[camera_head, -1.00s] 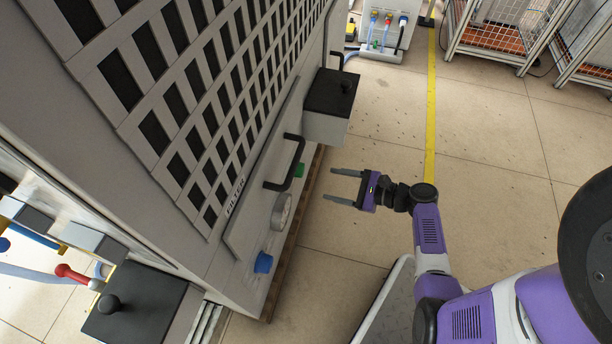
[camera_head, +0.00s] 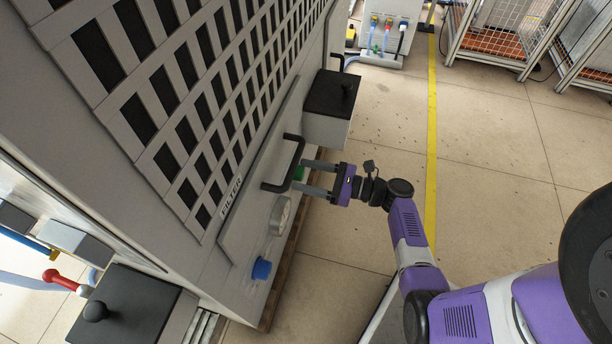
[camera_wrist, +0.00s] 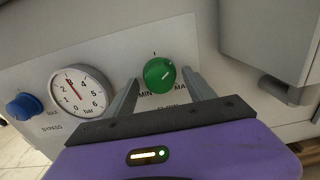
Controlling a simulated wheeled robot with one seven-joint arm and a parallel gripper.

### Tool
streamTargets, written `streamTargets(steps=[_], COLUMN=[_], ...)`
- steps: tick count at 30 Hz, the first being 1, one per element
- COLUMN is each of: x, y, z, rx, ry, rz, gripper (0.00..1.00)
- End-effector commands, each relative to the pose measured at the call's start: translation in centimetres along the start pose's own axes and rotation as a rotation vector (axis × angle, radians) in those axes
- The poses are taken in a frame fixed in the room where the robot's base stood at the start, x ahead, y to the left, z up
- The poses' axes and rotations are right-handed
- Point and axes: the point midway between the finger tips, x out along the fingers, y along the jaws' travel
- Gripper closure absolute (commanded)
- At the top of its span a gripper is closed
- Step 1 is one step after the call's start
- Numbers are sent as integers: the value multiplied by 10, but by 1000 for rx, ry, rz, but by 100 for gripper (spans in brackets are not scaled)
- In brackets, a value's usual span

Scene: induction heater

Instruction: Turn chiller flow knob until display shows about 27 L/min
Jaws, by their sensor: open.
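The green flow knob (camera_wrist: 159,73) is on the grey panel in the wrist view, with MIN and MAX marks below it and a pale pointer line on its face. In the head view the green knob (camera_head: 299,172) is partly hidden by my gripper and the black handle. My gripper (camera_head: 306,177) is open, and its fingers reach toward the panel. In the wrist view the two fingers of my gripper (camera_wrist: 160,85) stand to the left and right of the knob; I cannot tell whether they touch it. No flow display in L/min can be read.
A round gauge (camera_wrist: 81,92) and a blue bypass knob (camera_wrist: 24,106) sit left of the green knob. A black handle (camera_head: 289,160) on the filter panel is close to my fingers. A black-topped box (camera_head: 331,93) juts out beyond. The floor (camera_head: 385,130) to the right is clear.

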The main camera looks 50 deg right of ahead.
Motion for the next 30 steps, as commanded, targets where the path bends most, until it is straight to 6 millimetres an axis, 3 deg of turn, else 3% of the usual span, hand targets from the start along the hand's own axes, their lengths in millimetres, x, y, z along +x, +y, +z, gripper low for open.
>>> streamTargets(steps=[8, 15, 18, 30], x=[2, 2, 2, 2], y=[0, 0, 0, 0], z=[0, 0, 0, 0], rx=[0, -1, -1, -96], ry=[0, 0, 1, 0], rz=[0, 1, 1, 2], gripper=[37, 84, 99, 99])
